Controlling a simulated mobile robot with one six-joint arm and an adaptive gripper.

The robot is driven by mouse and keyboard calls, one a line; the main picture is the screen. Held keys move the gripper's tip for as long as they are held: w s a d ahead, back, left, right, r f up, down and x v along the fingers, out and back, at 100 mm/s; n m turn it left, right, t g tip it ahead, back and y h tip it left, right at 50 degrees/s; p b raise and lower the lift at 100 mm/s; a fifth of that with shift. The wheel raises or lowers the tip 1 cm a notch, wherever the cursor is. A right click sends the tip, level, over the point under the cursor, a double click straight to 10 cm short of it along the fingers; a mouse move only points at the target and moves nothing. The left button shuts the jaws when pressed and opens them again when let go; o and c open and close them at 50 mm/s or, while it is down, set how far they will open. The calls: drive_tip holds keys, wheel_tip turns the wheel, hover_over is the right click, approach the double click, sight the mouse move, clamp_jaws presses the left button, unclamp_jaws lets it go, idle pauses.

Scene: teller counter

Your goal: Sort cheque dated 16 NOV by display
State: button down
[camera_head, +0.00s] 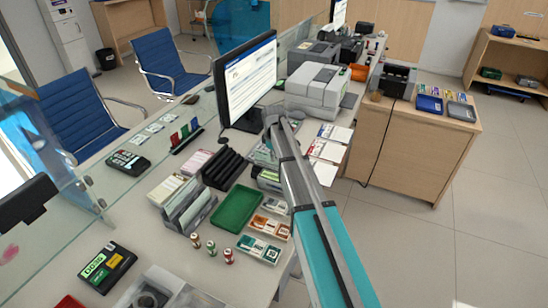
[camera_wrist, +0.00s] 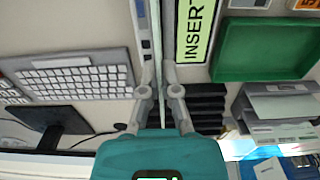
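My gripper (camera_wrist: 157,68) is over the counter, its fingers close together on a thin pale sheet (camera_wrist: 158,30) seen edge-on. The sheet runs from between the fingers to the top of the wrist view. Its face and any date on it cannot be read. A yellow-green display (camera_wrist: 193,30) reading INSERT is just right of the gripper there. In the head view my gripper (camera_head: 270,120) is beside the monitor (camera_head: 247,80), and the sheet cannot be made out. A green tray (camera_head: 236,208) lies on the counter; it also shows in the wrist view (camera_wrist: 262,40). Black slotted racks (camera_head: 224,168) stand behind it.
A keyboard (camera_wrist: 75,77) lies left of the gripper in the wrist view. Grey upright holders (camera_head: 188,206), small coloured rolls (camera_head: 229,256) and banknote trays (camera_head: 259,249) crowd the near counter. A printer (camera_head: 313,88) stands beyond. A glass screen edges the counter's left side.

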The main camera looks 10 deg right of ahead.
drive_tip(key=shift+r+p, duration=3.6)
drive_tip(key=shift+r, duration=0.15)
drive_tip(key=shift+a, duration=0.1)
drive_tip(key=n+b, duration=0.4)
drive_tip(key=n, duration=1.4)
approach(191, 198)
drive_tip(key=shift+s+d, duration=0.15)
drive_tip(key=shift+s, duration=0.5)
drive_tip(key=shift+s+d, duration=0.15)
drive_tip(key=shift+s, duration=0.45)
drive_tip(key=shift+f, duration=0.3)
drive_tip(key=shift+f+b, duration=3.35)
drive_tip(key=shift+b, duration=0.3)
drive_tip(key=shift+f, duration=0.15)
drive_tip(key=c, duration=0.7)
unclamp_jaws()
